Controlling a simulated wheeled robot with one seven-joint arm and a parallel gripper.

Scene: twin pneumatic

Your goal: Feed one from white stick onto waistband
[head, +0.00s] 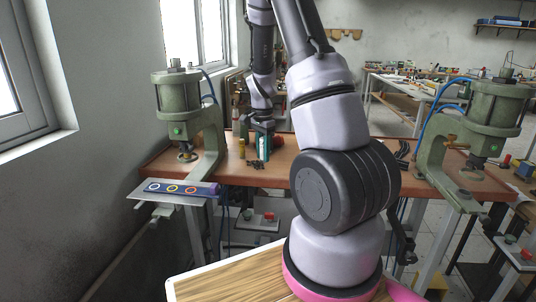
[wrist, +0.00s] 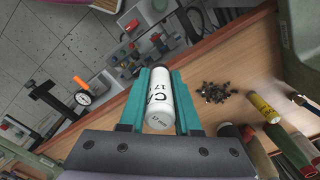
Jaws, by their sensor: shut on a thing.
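My gripper (wrist: 160,75) has two teal fingers, shut on a white stick (wrist: 158,90) with dark print reading "17 mm" on its near end. In the head view my gripper (head: 263,155) hangs over the brown bench behind my arm, and the stick cannot be made out there. A dark purple-blue strip (head: 207,189), which looks like the waistband, lies on a plate below the left green press. Three rings, white, yellow and orange, show along it. My gripper is apart from the strip, to its right and farther back.
Green presses stand at left (head: 185,110) and right (head: 487,125) on the brown bench (head: 290,172). A pile of small black parts (wrist: 213,92) and a yellow tube (wrist: 263,108) are near my gripper; more tubes stand at the lower right of the wrist view. A gauge (wrist: 83,98) shows at left.

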